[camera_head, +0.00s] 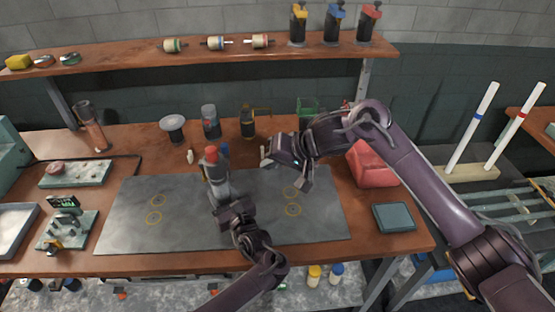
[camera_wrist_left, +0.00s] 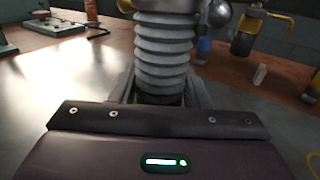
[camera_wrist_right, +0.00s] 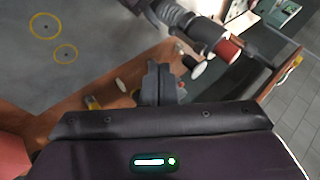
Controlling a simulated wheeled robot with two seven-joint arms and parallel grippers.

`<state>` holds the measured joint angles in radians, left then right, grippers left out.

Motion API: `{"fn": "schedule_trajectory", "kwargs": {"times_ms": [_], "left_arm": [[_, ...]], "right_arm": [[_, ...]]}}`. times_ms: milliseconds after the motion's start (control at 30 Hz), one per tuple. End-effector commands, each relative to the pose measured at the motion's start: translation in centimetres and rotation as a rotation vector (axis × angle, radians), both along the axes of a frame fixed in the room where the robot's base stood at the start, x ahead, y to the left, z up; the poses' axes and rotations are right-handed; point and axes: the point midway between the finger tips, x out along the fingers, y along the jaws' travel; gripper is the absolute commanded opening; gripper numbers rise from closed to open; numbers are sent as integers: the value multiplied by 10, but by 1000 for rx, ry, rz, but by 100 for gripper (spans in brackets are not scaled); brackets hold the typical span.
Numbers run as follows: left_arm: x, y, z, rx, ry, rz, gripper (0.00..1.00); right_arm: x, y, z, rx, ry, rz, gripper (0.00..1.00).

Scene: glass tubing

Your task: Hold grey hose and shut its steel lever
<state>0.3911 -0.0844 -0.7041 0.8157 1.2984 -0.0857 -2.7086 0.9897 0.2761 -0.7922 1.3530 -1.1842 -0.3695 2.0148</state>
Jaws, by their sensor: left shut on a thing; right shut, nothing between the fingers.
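The grey ribbed hose (camera_head: 221,189) stands upright over the grey mat, with a red top (camera_head: 211,152). My left gripper (camera_head: 224,207) is shut around its lower part. The hose's ribs (camera_wrist_left: 163,55) show between the fingers in the left wrist view. A steel ball knob (camera_wrist_left: 219,14) shows beside the hose's top there; it seems to be the lever's end, but the lever's angle is unclear. My right gripper (camera_head: 270,158) is shut and empty, to the right of the hose and apart from it. In the right wrist view, the hose (camera_wrist_right: 178,17) lies beyond the closed fingers (camera_wrist_right: 160,80).
The grey mat (camera_head: 130,225) is otherwise clear. Behind it stand a white-topped stand (camera_head: 172,127), dark bottles (camera_head: 247,122) and a green container (camera_head: 308,107). A red object (camera_head: 372,166) and a teal pad (camera_head: 394,217) are at the right. Fixtures (camera_head: 66,228) stand at the left.

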Motion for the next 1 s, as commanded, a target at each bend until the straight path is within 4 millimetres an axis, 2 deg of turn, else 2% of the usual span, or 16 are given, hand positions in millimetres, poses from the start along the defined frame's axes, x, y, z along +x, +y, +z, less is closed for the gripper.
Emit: {"fn": "schedule_trajectory", "kwargs": {"times_ms": [200,500,533,700,1000], "left_arm": [[-1,2,-2,0,5,4,8],[-1,3,-2,0,4,6,8],[-1,3,-2,0,4,6,43],[-1,2,-1,0,3,6,65],[-2,1,-1,1,1,4,67]], "right_arm": [[-7,-16,16,-2,1,-1,0],[-8,-18,18,-4,1,-2,0],[-8,-18,18,-3,1,-1,0],[-8,-18,18,-4,1,-2,0],[-8,-18,18,-3,2,-2,0]]}}
